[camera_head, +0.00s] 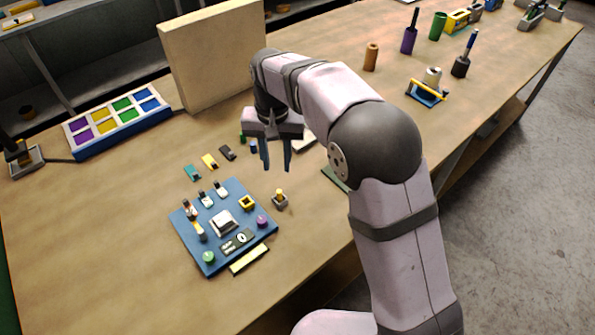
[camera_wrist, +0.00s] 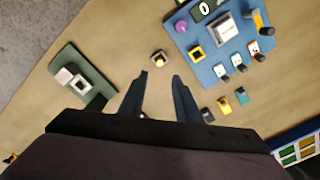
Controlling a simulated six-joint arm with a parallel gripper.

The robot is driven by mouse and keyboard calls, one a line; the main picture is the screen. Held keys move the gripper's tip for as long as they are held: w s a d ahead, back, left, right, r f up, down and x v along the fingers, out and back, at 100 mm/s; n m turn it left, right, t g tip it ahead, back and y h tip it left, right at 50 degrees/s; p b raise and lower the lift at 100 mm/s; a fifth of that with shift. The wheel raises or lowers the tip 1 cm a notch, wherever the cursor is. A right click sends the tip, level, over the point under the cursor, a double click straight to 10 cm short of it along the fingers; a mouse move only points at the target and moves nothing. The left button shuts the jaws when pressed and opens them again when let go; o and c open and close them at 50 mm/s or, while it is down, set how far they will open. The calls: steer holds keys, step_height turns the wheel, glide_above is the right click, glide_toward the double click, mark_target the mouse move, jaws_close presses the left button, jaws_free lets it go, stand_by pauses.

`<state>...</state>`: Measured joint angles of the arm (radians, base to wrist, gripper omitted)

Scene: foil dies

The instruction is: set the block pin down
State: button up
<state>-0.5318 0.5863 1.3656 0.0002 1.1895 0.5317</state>
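In the wrist view the block pin (camera_wrist: 159,57) lies just beyond my fingertips, touching neither finger. My gripper (camera_head: 277,167) is open and empty, pointing down above the table. In the wrist view both fingers of my gripper (camera_wrist: 162,75) are spread with table showing between them. The blue board also shows in the wrist view (camera_wrist: 207,72), with a grey square block, yellow square socket, knobs and levers on it.
A green plate (camera_wrist: 62,58) with a pale holed block (camera_wrist: 74,80) lies left in the wrist view; my arm mostly hides it in the head view. Small teal, yellow and dark pieces (camera_head: 210,161) lie behind the board. A colored-compartment tray (camera_head: 120,120) and upright panel (camera_head: 212,58) stand farther back.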

steer(key=s+d+f, duration=0.1)
steer(key=s+d, duration=0.3)
steer(key=d, duration=0.4)
steer(key=s+d, duration=0.4)
steer(key=d, duration=0.5)
steer(key=s+d+f, duration=0.4)
steer(key=s+d, duration=0.3)
steer(key=s, duration=0.5)
steer(key=shift+d+f, duration=0.2)
steer(key=shift+d, duration=0.2)
